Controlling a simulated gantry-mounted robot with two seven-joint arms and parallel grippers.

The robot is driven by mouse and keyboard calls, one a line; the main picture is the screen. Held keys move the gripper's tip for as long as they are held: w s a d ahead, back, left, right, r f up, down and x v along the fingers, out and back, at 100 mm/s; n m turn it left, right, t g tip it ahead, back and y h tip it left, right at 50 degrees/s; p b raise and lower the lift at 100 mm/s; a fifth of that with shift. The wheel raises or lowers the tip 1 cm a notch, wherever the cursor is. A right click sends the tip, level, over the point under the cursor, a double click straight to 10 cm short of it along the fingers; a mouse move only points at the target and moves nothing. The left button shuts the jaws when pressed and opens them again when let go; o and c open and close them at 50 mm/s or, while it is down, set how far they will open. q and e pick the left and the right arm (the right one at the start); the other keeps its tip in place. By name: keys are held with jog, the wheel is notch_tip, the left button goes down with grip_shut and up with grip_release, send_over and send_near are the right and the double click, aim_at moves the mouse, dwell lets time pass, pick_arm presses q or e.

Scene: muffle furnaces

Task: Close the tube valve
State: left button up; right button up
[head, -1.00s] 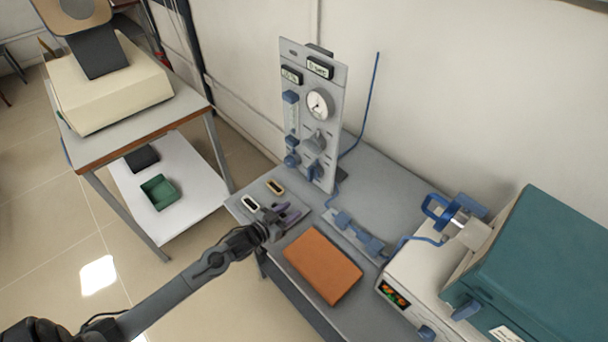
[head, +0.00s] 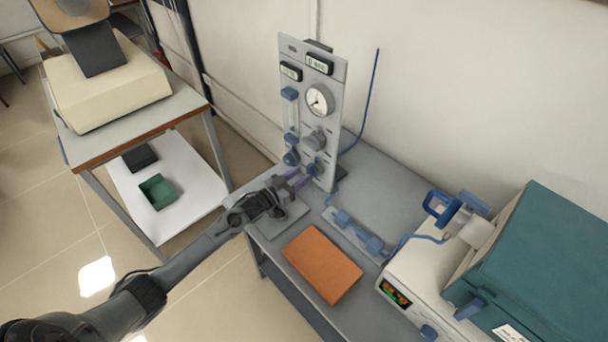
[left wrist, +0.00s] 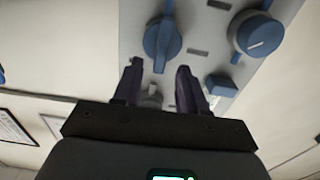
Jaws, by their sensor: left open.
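The grey upright gas panel (head: 330,125) stands at the back of the bench. Low on its face is a blue valve handle (head: 313,170), which I take to be the tube valve. In the left wrist view a blue lever-shaped knob (left wrist: 162,40) faces the fingers, its pointed end near the gap between the tips. My left gripper (head: 298,180) is open and empty, close in front of the lower panel. Its dark purple fingers also show in the left wrist view (left wrist: 158,72). I cannot tell whether they touch the knob. My right gripper is not in view.
A round blue knob (left wrist: 257,33) and a blue block (left wrist: 222,85) sit beside the lever. An orange block (head: 322,264) and blue tube fittings (head: 358,232) lie on the bench. A teal-lidded furnace (head: 535,265) stands at right. The bench behind the fittings is clear.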

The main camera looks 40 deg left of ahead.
aim_at(311, 172)
pick_arm(q)
jog(key=shift+w+d, duration=0.15)
jog(key=shift+w, duration=1.1)
jog(key=shift+c, duration=0.4)
grip_shut()
